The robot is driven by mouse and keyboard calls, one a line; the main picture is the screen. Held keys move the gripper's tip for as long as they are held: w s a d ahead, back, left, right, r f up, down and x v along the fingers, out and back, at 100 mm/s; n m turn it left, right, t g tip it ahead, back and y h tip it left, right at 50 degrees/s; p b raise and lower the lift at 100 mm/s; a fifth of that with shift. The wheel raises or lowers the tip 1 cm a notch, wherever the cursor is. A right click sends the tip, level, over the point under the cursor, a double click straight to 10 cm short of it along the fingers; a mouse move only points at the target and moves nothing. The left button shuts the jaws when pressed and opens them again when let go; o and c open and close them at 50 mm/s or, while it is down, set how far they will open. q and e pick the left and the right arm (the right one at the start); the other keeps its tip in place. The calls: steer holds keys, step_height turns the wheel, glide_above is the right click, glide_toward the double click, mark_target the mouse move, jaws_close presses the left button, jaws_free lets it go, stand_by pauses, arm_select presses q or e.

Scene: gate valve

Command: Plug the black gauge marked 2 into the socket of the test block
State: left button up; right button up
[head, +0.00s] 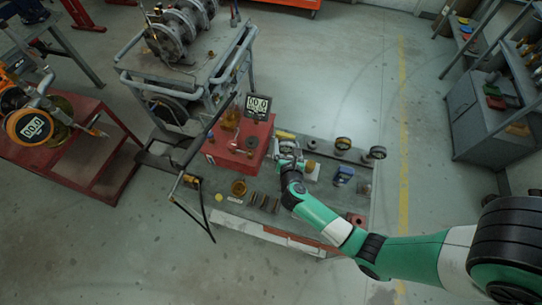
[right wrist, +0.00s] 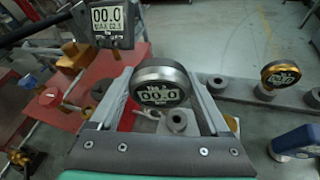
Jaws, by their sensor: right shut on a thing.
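My right gripper (head: 288,152) is above the bench, just right of the red test block (head: 222,160). In the right wrist view its two fingers are shut on a round dark-rimmed gauge (right wrist: 160,84). The gauge's display faces the camera and reads 00.0; the mark above the digits is too small to read surely. The red block also shows at the left of the right wrist view (right wrist: 92,100), with brass and red fittings on top. The gauge is apart from the block's top fittings. I cannot make out which fitting is the socket. My left gripper is not in view.
A square black display (head: 258,104) stands above the block. Round gauges (head: 343,143) stand on the bench's right part, with a blue item (head: 344,175) nearby. Rings and fittings (head: 238,188) line its front. A grey valve cart (head: 185,70) stands behind; a red cart (head: 85,150) is at left.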

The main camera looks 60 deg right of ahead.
mark_target(290, 150)
steer(key=shift+s+d+r+g, duration=0.15)
steer(key=shift+s+d+r, duration=0.1)
steer(key=shift+d, duration=0.3)
steer(key=shift+s+d+r+g, duration=0.15)
steer(key=shift+d+r, duration=0.1)
steer(key=shift+d, duration=0.3)
steer(key=shift+a+f, duration=0.1)
steer(key=shift+f, duration=0.15)
step_height(290, 150, down, 5)
steer(key=b, duration=0.4)
steer(key=shift+a, duration=0.1)
steer(key=shift+f+b, duration=0.3)
steer(key=shift+b, duration=0.05)
steer(key=shift+r+p, duration=0.1)
steer(key=shift+p, duration=0.2)
steer(key=shift+f+b, duration=1.65)
steer(key=shift+f, duration=0.25)
